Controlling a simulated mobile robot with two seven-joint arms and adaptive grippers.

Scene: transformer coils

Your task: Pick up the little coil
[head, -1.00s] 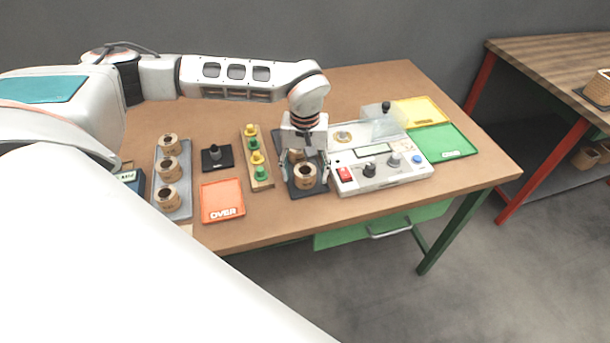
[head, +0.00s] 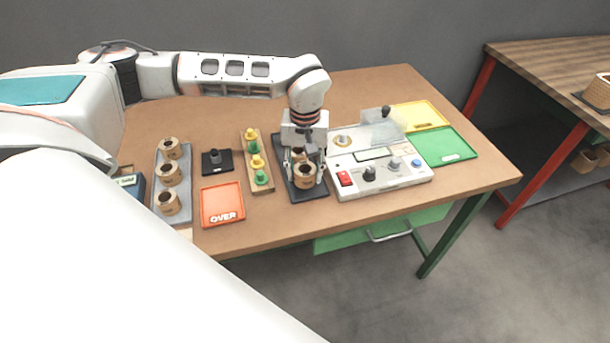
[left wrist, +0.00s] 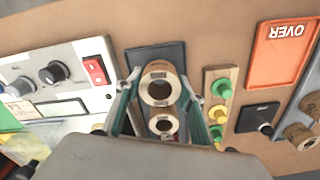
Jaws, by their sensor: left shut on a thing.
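Two tan coils stand one behind the other on a dark tray (head: 313,194). The front coil (head: 305,179) looks larger than the rear coil (head: 297,154). In the left wrist view the front coil (left wrist: 160,75) is above the rear coil (left wrist: 164,124). My left gripper (head: 305,170) points down over the tray, its fingers on either side of the front coil and shut on it. The fingers (left wrist: 164,83) partly frame both coils in the left wrist view. I cannot tell whether the coil is lifted. My right gripper is not in view.
A white tester (head: 390,178) stands close on the right, with green (head: 455,146) and yellow (head: 425,113) trays beyond. To the left are a wooden peg strip (head: 262,187), a black post base (head: 217,161), the orange OVER tray (head: 222,203) and a grey tray (head: 180,216) of coils.

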